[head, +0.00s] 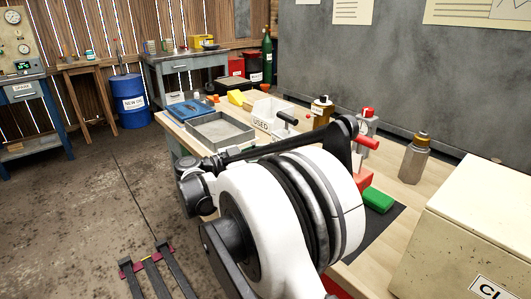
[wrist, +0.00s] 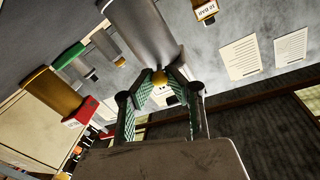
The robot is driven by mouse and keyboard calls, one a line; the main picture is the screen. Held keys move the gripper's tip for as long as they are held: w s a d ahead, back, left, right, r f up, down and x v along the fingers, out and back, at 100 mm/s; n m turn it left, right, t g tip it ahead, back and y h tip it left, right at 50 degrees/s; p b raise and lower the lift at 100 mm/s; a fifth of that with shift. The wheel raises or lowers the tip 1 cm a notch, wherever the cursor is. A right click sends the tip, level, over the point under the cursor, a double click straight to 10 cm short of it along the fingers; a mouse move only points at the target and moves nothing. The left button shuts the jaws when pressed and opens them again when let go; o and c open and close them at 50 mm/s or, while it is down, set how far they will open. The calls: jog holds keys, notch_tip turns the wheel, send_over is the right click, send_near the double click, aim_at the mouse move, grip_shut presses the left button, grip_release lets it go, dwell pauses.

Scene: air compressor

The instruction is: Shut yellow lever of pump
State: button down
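In the wrist view my gripper (wrist: 160,78) shows two green-padded fingers. The fingers slant inward, with a gap between their tips, so it is partly open. A small round yellow part (wrist: 158,77) shows at the gap, at the end of a grey cylinder (wrist: 145,28); I cannot tell whether the fingers touch it or whether it is the lever. In the head view my white arm covers the middle of the bench. A red-handled device (head: 366,143) shows partly behind the arm. The pump's yellow lever cannot be made out there, and my fingertips are hidden.
The wooden bench (head: 398,190) holds a grey metal bottle with a brass cap (head: 414,158), a green block (head: 378,200), a grey tray (head: 220,131) and a white "USED" bin (head: 270,115). A cream box (head: 470,235) stands at the right. A grey wall (head: 400,60) rises behind.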

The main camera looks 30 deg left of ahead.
jog(key=shift+w+a+m+g+h+p, duration=0.2)
jog(key=shift+a+m+g+h+p, duration=0.1)
jog(key=shift+m+g+h, duration=0.45)
jog(key=shift+w+a+m+g+h+p, duration=0.25)
jog(key=shift+m+g+h, duration=0.35)
jog(key=shift+h, duration=0.25)
jog(key=shift+w+a+m+g+h+p, duration=0.2)
jog(key=shift+m+g+h+p, duration=0.1)
jog(key=shift+m+g+h, duration=0.45)
jog(key=c, duration=1.7)
grip_release()
jog(key=shift+o, duration=0.2)
jog(key=v, duration=0.7)
jog(key=shift+s+a, duration=0.15)
jog(key=shift+a, duration=0.05)
